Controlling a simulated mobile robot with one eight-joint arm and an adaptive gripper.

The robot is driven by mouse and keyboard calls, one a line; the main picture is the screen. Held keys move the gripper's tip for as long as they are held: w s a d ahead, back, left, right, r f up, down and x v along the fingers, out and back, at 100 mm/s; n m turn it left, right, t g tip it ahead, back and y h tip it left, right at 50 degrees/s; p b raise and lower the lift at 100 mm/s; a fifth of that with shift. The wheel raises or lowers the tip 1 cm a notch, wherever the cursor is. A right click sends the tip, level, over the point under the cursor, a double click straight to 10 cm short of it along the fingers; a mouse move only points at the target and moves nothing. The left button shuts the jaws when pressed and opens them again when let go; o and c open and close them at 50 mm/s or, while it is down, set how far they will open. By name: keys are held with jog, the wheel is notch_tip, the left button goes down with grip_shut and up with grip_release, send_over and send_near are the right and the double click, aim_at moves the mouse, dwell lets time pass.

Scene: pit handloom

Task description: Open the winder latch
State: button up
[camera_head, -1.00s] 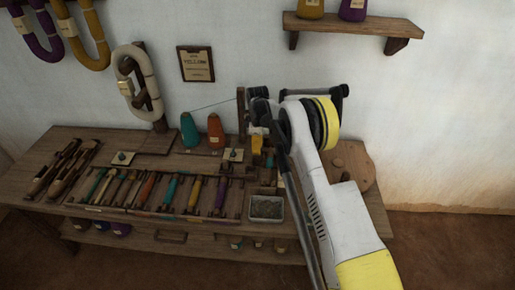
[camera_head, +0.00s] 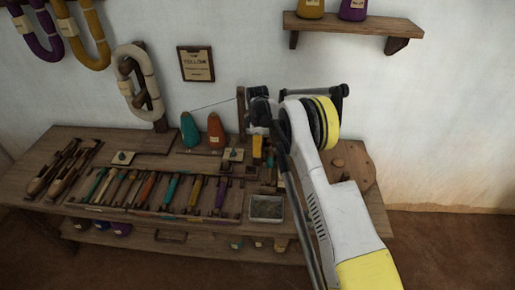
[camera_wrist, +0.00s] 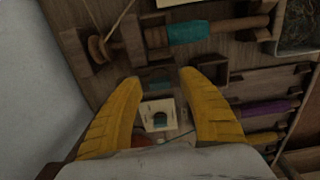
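The winder shows best in the wrist view: a wooden spindle (camera_wrist: 254,22) bearing a teal bobbin (camera_wrist: 192,32), with a round wooden pulley (camera_wrist: 97,49) at its left. A short wooden block (camera_wrist: 155,38) stands beside the bobbin's left end; I cannot tell for sure whether it is the latch. My gripper (camera_wrist: 160,76) has two yellow fingers set wide apart, with nothing between their tips. The winder parts lie beyond the tips, apart from them. In the head view a yellow part of my gripper (camera_head: 257,146) shows, while my arm hides much of the winder.
A cream card (camera_head: 233,155) with a dark knob, a teal cone (camera_head: 190,132) and an orange cone (camera_head: 215,130) stand close left of my gripper. A bobbin rack (camera_head: 160,214) and a grey bin (camera_head: 266,208) are at the bench front. The wall is behind.

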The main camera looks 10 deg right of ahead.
jog(key=shift+r, duration=0.1)
notch_tip(320, 180, up, 12)
dwell(0.5)
jog(key=s+r+m+t, duration=0.4)
jog(key=s+r+m, duration=0.3)
jog(key=s+r, duration=1.3)
jog(key=s+f+m+t, duration=0.2)
jog(key=s+m, duration=0.5)
jog(key=s, duration=1.5)
jog(key=shift+f+m+t, duration=0.3)
jog(key=shift+f+t, duration=0.1)
jog(key=shift+t, duration=0.2)
